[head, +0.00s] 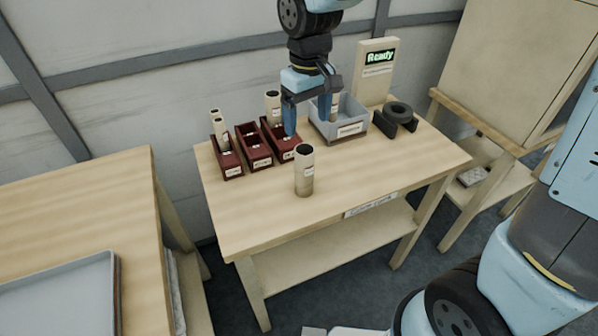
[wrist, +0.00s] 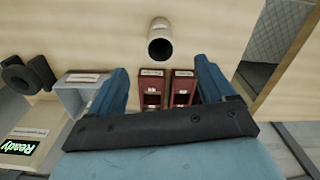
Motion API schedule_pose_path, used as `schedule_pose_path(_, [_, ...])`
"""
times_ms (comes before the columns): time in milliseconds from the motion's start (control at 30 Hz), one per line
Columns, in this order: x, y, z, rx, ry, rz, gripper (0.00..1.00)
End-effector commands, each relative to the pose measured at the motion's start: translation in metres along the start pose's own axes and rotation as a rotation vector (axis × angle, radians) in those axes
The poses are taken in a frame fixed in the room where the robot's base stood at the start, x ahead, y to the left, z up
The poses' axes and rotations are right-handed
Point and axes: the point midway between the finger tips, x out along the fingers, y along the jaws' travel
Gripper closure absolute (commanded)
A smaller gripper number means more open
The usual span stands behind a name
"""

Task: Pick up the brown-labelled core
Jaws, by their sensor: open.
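A pale cardboard core (head: 304,178) with a dark open top and a small label stands upright on the table near its front edge. It also shows in the wrist view (wrist: 160,50), beyond the fingertips. I cannot make out which label is brown. My gripper (head: 307,124) is open and empty, pointing down above the table, behind the front core and between the right red bin and the grey bin. It also shows in the wrist view (wrist: 162,66).
Three dark red bins, the middle one (head: 254,146) among them, stand in a row at the left. A grey bin (head: 345,132), a black roll on a holder (head: 394,118) and a "Ready" sign board (head: 377,75) stand at the right. The table's front right (head: 390,160) is clear.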

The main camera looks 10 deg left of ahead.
Motion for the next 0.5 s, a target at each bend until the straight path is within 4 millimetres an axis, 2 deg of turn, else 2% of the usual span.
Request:
schedule_pose_path(300, [0.052, 0.000, 0.000, -0.001, -0.005, 0.000, 0.18])
schedule_pose_path(500, [0.076, 0.000, 0.000, 0.000, -0.003, 0.000, 0.18])
